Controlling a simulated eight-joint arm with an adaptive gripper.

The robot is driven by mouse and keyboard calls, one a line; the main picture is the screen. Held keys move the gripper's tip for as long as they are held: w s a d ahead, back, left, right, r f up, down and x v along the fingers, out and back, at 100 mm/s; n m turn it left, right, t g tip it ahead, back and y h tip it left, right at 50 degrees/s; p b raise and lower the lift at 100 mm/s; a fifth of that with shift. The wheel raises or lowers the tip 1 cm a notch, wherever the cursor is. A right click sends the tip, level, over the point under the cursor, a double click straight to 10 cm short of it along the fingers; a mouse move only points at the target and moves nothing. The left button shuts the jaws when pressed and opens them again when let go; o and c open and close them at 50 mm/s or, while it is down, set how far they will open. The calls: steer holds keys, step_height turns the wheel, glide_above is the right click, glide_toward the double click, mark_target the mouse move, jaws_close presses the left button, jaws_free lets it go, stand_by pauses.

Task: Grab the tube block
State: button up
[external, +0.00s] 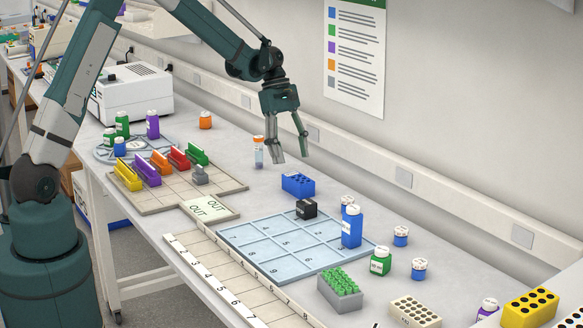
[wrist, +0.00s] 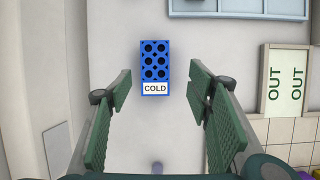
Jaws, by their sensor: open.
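A blue tube block (external: 298,184) with round holes stands on the white bench, behind the numbered blue grid tray. In the wrist view the block (wrist: 155,62) lies ahead of and between my fingers, with a white COLD label on its near side; its visible holes look empty. My gripper (external: 292,157) is open and empty, pointing down above the bench. In the wrist view my gripper (wrist: 160,80) has one finger on each side, apart from the block. Other tube blocks are a yellow one (external: 530,308), a pale one (external: 415,312) and a grey one with green tubes (external: 340,296).
An orange-capped vial (external: 258,153) stands close to my gripper on the left. The OUT plate (external: 208,208) lies left. Bench around the blue block is mostly clear.

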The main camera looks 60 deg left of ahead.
mark_target(298, 177)
steer(key=shift+w+a+f, duration=0.25)
steer(key=shift+w+f, duration=0.1)
steer(key=shift+f, duration=0.4)
steer(key=shift+x, duration=1.3)
steer(key=shift+x, duration=1.95)
steer(key=shift+w+d+f, duration=0.15)
steer(key=shift+d+f, duration=0.25)
steer(key=shift+f, duration=0.15)
steer(key=shift+f+b, duration=0.25)
steer(key=shift+b, duration=0.1)
